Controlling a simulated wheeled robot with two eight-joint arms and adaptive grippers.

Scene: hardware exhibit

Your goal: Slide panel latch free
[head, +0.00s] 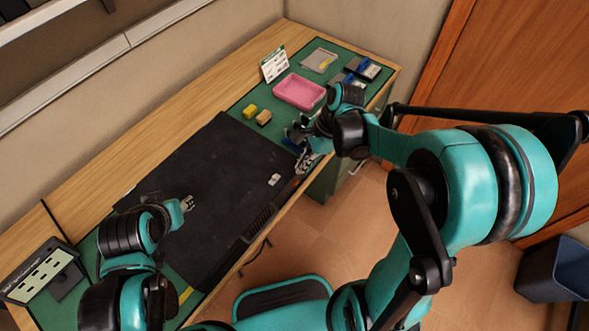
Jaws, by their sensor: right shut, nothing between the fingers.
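A large dark panel (215,170) lies flat on the workbench. A small pale piece (274,180) sits on it near its right front edge; it is too small to tell whether this is the latch. My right gripper (306,160) is shut and empty at the panel's right end, beyond the pale piece and apart from it. My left gripper (188,203) is over the left part of the panel, away from the pale piece; its fingers are too small to read.
A pink tray (299,91), yellow block (250,111), tan block (264,117), white sign (274,65) and grey tray (320,60) stand on the bench's right end. A tilted display board (40,270) is at the left. A dark bin (555,268) stands on the floor at right.

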